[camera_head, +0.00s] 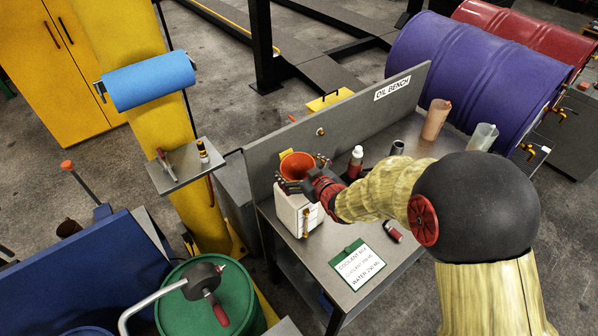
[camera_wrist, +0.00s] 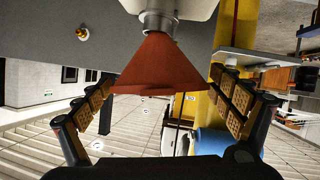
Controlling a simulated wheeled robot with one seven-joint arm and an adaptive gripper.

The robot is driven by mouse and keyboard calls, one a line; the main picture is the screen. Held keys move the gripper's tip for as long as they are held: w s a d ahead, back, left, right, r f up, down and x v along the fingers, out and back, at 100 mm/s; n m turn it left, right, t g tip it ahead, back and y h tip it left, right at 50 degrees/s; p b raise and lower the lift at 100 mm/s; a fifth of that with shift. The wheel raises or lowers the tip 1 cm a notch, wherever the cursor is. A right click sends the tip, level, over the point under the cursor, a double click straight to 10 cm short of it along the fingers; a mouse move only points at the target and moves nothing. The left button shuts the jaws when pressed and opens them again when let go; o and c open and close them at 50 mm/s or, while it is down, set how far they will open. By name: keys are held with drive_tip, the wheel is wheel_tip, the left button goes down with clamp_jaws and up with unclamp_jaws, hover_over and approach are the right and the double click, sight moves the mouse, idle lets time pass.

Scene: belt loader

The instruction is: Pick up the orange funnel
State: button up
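The orange funnel (camera_head: 297,165) sits wide mouth up on the white jug (camera_head: 294,212) on the oil bench (camera_head: 322,238). My gripper (camera_head: 303,173) is at the funnel, with black fingers at its near left and right edges. In the wrist view, which looks upside down, the funnel (camera_wrist: 157,68) is between the spread fingers of my gripper (camera_wrist: 161,78).
A grey back panel (camera_head: 330,118) stands close behind the jug. A green-framed card (camera_head: 360,264) lies at the bench's front.

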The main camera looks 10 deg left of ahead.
drive_tip(key=c, duration=0.8)
drive_tip(key=shift+r, duration=0.1)
